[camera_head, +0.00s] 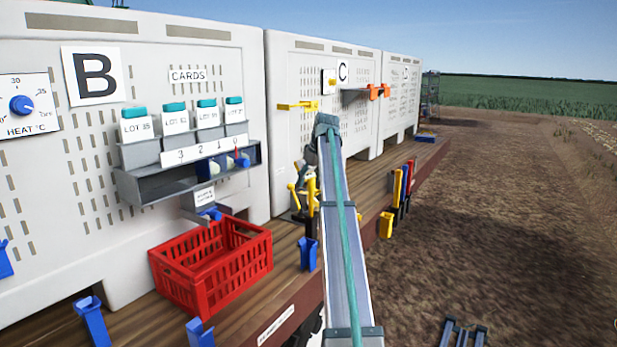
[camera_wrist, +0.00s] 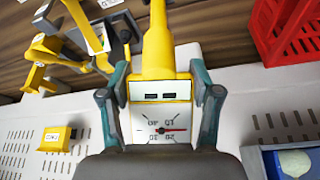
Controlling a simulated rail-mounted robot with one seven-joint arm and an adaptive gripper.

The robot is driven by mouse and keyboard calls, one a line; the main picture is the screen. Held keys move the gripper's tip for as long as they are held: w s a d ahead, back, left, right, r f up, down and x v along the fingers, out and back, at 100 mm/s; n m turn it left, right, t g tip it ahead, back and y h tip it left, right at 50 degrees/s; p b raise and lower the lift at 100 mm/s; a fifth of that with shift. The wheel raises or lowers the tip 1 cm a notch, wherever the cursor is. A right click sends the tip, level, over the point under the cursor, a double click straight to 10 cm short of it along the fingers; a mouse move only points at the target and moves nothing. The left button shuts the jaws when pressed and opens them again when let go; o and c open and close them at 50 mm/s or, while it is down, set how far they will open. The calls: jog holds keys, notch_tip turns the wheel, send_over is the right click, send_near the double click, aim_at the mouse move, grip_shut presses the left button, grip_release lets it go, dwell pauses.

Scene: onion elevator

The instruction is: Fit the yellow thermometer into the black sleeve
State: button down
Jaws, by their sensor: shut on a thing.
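The yellow thermometer (camera_wrist: 158,45) shows in the wrist view. It has a white dial face with a red needle, and its yellow shaft runs away to the top edge. My gripper (camera_wrist: 160,92) is shut on it, one finger on each side of the head. In the head view my gripper is partly hidden by my own arm, among yellow parts in front of panel C. I cannot make out the black sleeve for certain. A dark piece (camera_wrist: 125,35) stands just left of the shaft in the wrist view. The shaft's far end is out of the wrist view.
Yellow brackets (camera_wrist: 48,50) stand left of the shaft in the wrist view. A red crate (camera_head: 210,275) sits on the wooden deck. Blue holders (camera_head: 308,253) and a cluster of coloured holders (camera_head: 398,185) line the deck edge. A grey card rack (camera_head: 180,180) juts from panel B.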

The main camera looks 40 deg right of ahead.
aim_at(308, 190)
jog(key=shift+f+b, duration=0.45)
jog(key=shift+f, duration=1.85)
jog(key=shift+c, duration=0.8)
grip_release()
